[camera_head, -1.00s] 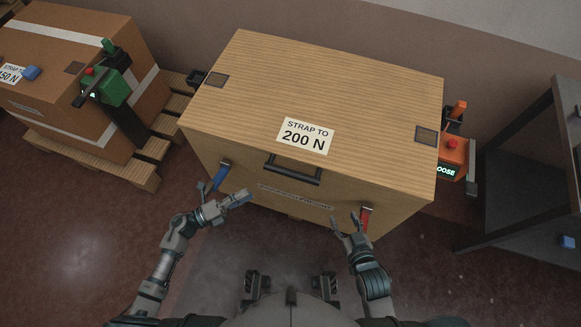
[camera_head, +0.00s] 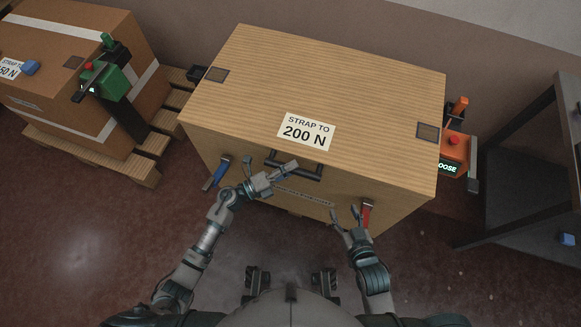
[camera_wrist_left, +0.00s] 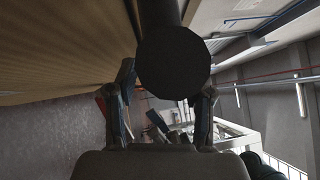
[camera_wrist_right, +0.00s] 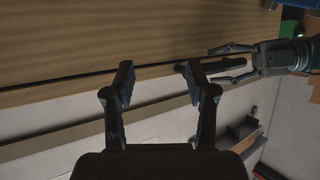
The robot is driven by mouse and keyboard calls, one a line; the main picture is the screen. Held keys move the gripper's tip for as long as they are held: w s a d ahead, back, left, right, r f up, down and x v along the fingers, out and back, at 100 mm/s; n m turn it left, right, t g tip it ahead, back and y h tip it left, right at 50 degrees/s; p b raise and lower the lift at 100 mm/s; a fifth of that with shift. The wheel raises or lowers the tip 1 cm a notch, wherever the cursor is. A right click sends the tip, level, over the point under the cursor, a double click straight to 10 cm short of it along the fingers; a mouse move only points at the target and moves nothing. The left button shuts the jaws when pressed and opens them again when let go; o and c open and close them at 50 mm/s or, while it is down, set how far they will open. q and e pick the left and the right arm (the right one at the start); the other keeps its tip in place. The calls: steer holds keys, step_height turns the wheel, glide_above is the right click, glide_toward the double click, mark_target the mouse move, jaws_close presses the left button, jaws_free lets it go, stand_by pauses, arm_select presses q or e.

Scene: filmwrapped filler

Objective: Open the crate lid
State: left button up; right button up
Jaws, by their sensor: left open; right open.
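The large wooden crate (camera_head: 250,90) stands in the middle of the head view, its lid down, with a label reading "STRAP TO 200 N" (camera_head: 306,132). A dark handle (camera_head: 306,172) is at the lid's front edge. A blue latch (camera_head: 217,172) and a red latch (camera_head: 367,213) are on the front face. My left gripper (camera_head: 291,171) is open, just in front of the handle; whether it touches is unclear. In the left wrist view a dark round bar end (camera_wrist_left: 173,62) is close to its fingers. My right gripper (camera_head: 345,217) is open beside the red latch.
A second strapped box (camera_head: 75,60) with a green tool (camera_head: 108,84) stands on a pallet (camera_head: 150,150) at left. An orange device (camera_head: 453,152) is at the crate's right side. A dark metal table (camera_head: 535,150) is at far right. The floor in front is clear.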

arm_select(q)
steer(key=shift+d, duration=0.15)
steer(key=shift+c, duration=0.8)
steer(key=shift+d, duration=0.15)
jaws_close()
arm_select(e)
steer(key=shift+d, duration=0.3)
